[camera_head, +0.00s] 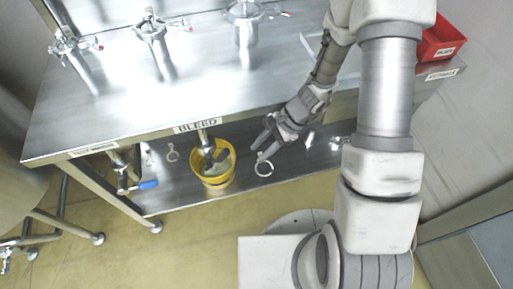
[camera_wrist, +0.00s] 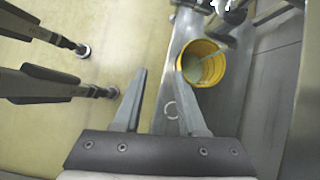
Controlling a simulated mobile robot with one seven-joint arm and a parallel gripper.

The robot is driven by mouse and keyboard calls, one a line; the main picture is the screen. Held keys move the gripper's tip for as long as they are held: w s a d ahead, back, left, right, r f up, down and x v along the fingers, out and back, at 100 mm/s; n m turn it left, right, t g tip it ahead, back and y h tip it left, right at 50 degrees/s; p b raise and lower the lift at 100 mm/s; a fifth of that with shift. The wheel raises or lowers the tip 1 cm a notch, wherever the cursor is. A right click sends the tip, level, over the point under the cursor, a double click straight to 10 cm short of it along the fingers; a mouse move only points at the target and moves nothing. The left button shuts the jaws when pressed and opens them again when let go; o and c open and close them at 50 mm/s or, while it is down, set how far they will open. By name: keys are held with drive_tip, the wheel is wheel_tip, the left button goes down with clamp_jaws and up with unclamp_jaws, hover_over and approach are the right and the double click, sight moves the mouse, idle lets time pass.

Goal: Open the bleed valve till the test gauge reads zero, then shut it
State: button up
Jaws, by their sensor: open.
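A label reading BLEED (camera_head: 198,125) is on the front edge of the steel bench. Below it a short metal fitting (camera_head: 205,138) points down into a yellow bucket (camera_head: 215,181) on the lower shelf. The bucket also shows in the wrist view (camera_wrist: 222,70), with pale liquid or material inside. A blue-handled valve (camera_head: 147,185) is under the bench to the left. My gripper (camera_head: 258,152) is open and empty, right of the bucket and apart from it. In the wrist view its fingers (camera_wrist: 160,72) are spread. I cannot make out a gauge face or reading.
The steel bench top (camera_head: 150,100) carries several clamped fittings with red-tipped levers. A red bin (camera_head: 440,42) is at the right. Bench legs and edge bound the shelf.

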drive_tip(key=shift+d+r, duration=0.1)
drive_tip(key=shift+r, duration=0.2)
drive_tip(key=shift+c, duration=1.1)
drive_tip(key=d+r+m+b, duration=0.1)
drive_tip(key=r, duration=0.2)
drive_tip(key=d+r+m+b, duration=0.1)
drive_tip(key=r, duration=0.2)
drive_tip(key=d+r+m+b, duration=0.1)
drive_tip(key=r+m, duration=0.1)
drive_tip(key=r, duration=0.1)
drive_tip(key=shift+s+d+r+y, duration=0.15)
drive_tip(key=shift+s+d+y, duration=0.1)
drive_tip(key=shift+y, duration=0.15)
clamp_jaws()
drive_tip(key=b, duration=0.5)
approach(217, 159)
drive_tip(key=shift+d+f, duration=0.2)
drive_tip(key=shift+f, duration=2.1)
drive_tip(key=shift+a+r+t+p, duration=0.1)
drive_tip(key=shift+r+t+p, duration=0.2)
drive_tip(key=shift+p, duration=0.6)
drive_tip(key=shift+s+h, duration=0.1)
drive_tip(key=shift+h, duration=0.2)
